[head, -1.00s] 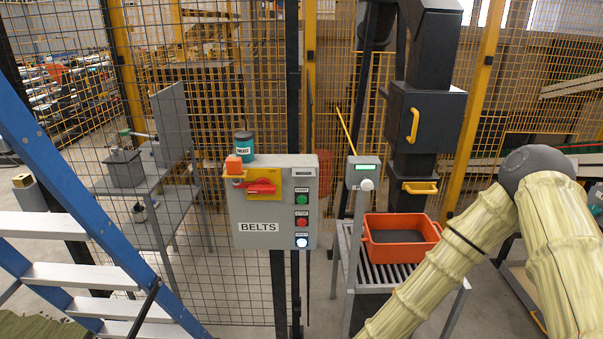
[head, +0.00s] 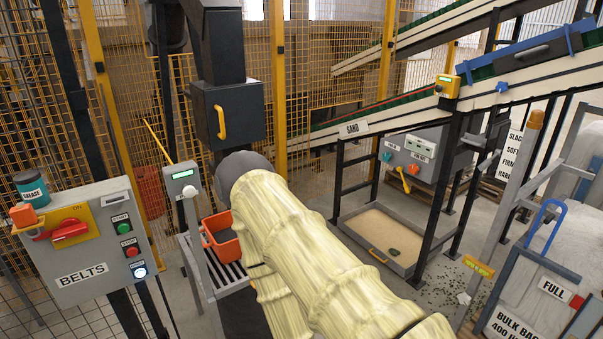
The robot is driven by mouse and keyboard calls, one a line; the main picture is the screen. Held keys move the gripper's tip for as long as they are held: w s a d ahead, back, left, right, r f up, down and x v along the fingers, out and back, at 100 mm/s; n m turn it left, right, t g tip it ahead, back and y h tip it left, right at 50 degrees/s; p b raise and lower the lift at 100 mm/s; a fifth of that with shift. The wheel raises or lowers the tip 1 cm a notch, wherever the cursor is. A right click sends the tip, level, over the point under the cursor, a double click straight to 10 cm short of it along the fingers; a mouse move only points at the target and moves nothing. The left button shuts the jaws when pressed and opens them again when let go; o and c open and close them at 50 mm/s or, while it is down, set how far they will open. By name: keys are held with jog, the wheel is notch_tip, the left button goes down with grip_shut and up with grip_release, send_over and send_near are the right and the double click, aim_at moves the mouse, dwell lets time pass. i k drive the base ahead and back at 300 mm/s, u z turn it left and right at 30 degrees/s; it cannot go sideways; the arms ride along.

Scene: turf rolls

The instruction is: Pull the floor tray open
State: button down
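The floor tray (head: 349,216) is a shallow grey metal tray on the floor, right of centre in the head view.
A grey BELTS control box (head: 82,245) stands at left. An orange bin (head: 222,243) sits on a slatted stand. A bulk bag frame (head: 537,262) stands at right. Dark grit (head: 440,287) lies on the floor right of the tray.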

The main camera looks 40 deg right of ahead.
aim_at(376, 227)
jog(key=z, duration=2.25)
jog(key=i, duration=1.6)
jog(key=u, duration=0.65)
jog(key=i, duration=0.55)
jog(key=u, duration=0.95)
jog(key=i, duration=1.1)
jog(key=z, duration=0.5)
